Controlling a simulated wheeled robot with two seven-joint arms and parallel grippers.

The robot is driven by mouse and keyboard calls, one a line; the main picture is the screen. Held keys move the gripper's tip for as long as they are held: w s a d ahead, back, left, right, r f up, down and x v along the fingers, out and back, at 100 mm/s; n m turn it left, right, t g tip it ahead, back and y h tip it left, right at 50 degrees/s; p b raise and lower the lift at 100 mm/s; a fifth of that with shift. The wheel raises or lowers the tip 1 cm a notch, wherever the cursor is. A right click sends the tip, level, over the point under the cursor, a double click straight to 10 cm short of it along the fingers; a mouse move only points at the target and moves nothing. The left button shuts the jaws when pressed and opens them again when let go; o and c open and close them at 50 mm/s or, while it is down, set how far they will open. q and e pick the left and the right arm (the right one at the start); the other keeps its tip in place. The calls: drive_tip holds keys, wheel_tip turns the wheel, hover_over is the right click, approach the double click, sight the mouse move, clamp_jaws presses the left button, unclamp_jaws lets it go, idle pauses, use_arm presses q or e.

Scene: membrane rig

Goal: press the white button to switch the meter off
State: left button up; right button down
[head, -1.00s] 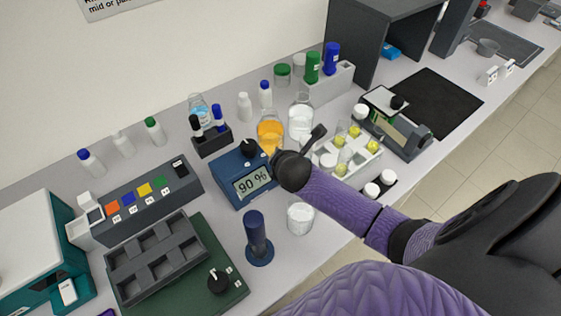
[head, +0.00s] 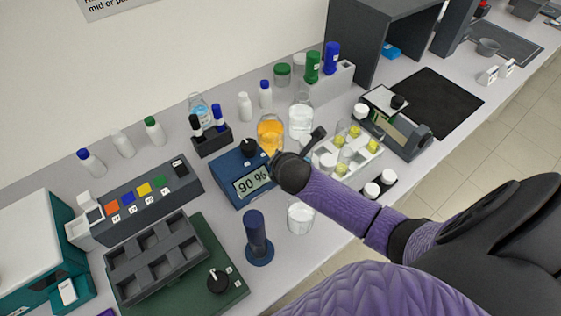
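The meter (head: 240,178) is a blue box on the bench with a lit display (head: 251,181) reading 90 %. A black knob (head: 248,147) stands on its top. My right arm comes in from the right, and its dark wrist is against or just in front of the meter's right end. One dark finger of my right gripper (head: 316,139) sticks out up and right; the rest is hidden behind the wrist, so its opening cannot be told. I cannot make out a white button on the meter; the wrist covers its right end. My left gripper is out of view.
An orange flask (head: 270,133) and a clear bottle (head: 301,118) stand behind the wrist. A rack of yellow-filled vials (head: 347,153) is to the right. A blue cylinder (head: 257,237) and a clear beaker (head: 301,217) stand in front. A colour-keyed box (head: 139,203) is left.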

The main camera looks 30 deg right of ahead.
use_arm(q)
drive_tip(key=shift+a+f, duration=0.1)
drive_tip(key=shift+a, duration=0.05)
use_arm(e)
drive_tip(key=shift+f, duration=0.25)
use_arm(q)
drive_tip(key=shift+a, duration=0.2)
use_arm(e)
drive_tip(key=shift+f, duration=0.1)
drive_tip(key=shift+r+p, duration=0.9)
drive_tip(key=shift+p, duration=0.05)
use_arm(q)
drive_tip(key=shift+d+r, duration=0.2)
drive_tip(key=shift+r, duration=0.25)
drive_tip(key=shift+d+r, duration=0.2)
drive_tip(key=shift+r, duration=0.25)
use_arm(e)
drive_tip(key=shift+f, duration=0.15)
wheel_tip(320, 180, up, 6)
drive_tip(key=p, duration=0.6)
drive_tip(key=shift+r+p, duration=0.2)
drive_tip(key=shift+p, duration=0.1)
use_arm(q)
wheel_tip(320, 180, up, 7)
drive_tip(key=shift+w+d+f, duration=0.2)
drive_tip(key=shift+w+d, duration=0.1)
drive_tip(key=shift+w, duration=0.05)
use_arm(e)
drive_tip(key=shift+f, duration=0.2)
